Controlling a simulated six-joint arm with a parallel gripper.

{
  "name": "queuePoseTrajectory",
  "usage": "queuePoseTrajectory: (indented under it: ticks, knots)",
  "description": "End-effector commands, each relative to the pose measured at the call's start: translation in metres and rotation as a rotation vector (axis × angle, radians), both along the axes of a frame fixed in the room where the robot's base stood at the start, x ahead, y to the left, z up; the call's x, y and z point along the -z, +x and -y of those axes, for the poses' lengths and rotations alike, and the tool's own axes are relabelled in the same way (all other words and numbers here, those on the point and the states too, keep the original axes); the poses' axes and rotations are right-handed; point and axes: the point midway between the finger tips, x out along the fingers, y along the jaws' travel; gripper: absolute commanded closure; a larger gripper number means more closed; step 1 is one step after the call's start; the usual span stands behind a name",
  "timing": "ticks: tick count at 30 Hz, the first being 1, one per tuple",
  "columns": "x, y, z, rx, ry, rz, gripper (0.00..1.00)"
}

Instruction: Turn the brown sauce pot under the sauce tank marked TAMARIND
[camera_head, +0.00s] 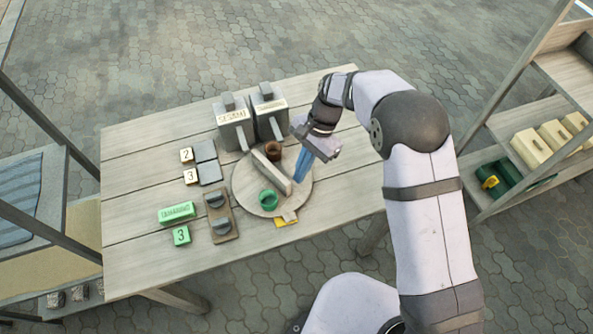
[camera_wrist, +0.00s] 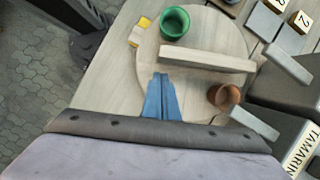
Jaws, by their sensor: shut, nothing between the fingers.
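The brown sauce pot (camera_head: 274,150) stands on a round wooden turntable (camera_head: 248,193), near the tanks; it also shows in the wrist view (camera_wrist: 224,97). The right grey tank (camera_head: 267,113) reads TAMARIN in the wrist view, its label cut by the frame edge (camera_wrist: 299,149). Its spout points at the brown pot; I cannot tell whether the pot is exactly under it. A green pot (camera_head: 268,198) stands across a raised wooden bar (camera_head: 271,173). My gripper (camera_head: 300,180) is shut and empty, its blue fingers (camera_wrist: 161,95) over the turntable on the bar's brown-pot side.
A second tank (camera_head: 233,126) stands left of the tamarind tank. A board with two grey knobs (camera_head: 220,215), a green labelled block (camera_head: 177,212) and numbered tiles (camera_head: 181,236) lie left of the turntable. A yellow piece (camera_head: 287,222) is at its front edge.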

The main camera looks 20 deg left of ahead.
Motion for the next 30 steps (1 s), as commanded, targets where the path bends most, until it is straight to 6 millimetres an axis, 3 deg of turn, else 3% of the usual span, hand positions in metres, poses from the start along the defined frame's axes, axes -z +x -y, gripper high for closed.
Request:
queuePoseTrajectory:
  ticks: [6, 20, 30]
  knots:
    - [-0.001, -0.013, -0.006, 0.000, 0.001, 0.000, 1.00]
    - [-0.001, -0.016, -0.006, 0.011, 0.001, 0.000, 1.00]
    - [-0.002, -0.033, -0.007, 0.234, 0.001, -0.001, 1.00]
